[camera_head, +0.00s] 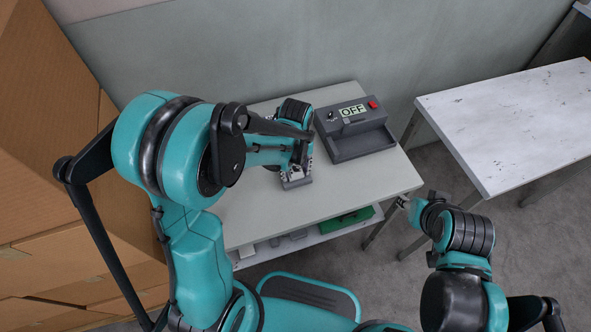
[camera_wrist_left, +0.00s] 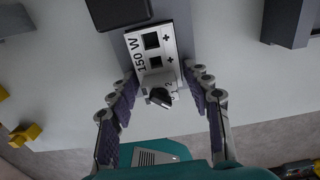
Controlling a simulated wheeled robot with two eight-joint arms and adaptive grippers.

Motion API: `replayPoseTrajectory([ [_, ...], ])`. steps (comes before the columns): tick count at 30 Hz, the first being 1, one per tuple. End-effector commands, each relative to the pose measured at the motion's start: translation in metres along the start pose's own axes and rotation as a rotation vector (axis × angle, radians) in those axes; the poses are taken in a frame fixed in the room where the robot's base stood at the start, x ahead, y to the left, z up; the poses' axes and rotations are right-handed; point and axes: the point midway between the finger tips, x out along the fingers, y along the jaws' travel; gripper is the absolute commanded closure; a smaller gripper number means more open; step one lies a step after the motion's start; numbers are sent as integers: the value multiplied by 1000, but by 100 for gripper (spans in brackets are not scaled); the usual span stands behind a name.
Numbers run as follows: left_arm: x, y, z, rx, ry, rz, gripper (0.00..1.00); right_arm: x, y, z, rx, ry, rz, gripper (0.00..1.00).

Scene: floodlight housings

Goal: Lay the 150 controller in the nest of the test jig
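The 150 controller, a light grey box marked "150 W" with a dark knob, lies in the left wrist view (camera_wrist_left: 155,62) between the tips of my left gripper (camera_wrist_left: 160,80). In the head view the controller (camera_head: 296,183) shows at the near side of the left gripper (camera_head: 297,172), low over the grey table. The fingers flank its sides; whether they press on it is unclear. The test jig (camera_head: 345,118), a dark grey box reading "OFF" with a red switch, stands to the right; its tray-like nest (camera_head: 362,147) looks empty. My right gripper (camera_head: 403,202) is small, beside the table's right edge.
A dark block (camera_wrist_left: 118,12) lies just beyond the controller in the left wrist view. The grey table (camera_head: 255,215) has free room in front of the jig. A lower shelf holds a green item (camera_head: 345,220). A white table (camera_head: 510,120) stands right, cardboard boxes (camera_head: 50,200) left.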

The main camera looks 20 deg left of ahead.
Motion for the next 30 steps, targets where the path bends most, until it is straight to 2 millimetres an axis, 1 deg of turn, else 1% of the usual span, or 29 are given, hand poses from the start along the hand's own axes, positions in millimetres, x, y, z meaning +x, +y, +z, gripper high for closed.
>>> replayPoseTrajectory([
  [9,0,0,0,0,0,0,35,0,0,0,0,0,0,60],
  [13,-9,0,0,0,0,0,35,0,0,0,0,0,0,60],
  [17,-31,0,0,0,0,0,35,0,0,0,0,0,0,60],
  [24,-84,0,0,0,0,0,35,0,0,0,0,0,0,60],
  [27,-100,0,0,0,0,0,35,0,0,0,0,0,0,60],
  [30,-112,0,0,0,0,0,35,0,0,0,0,0,0,60],
])
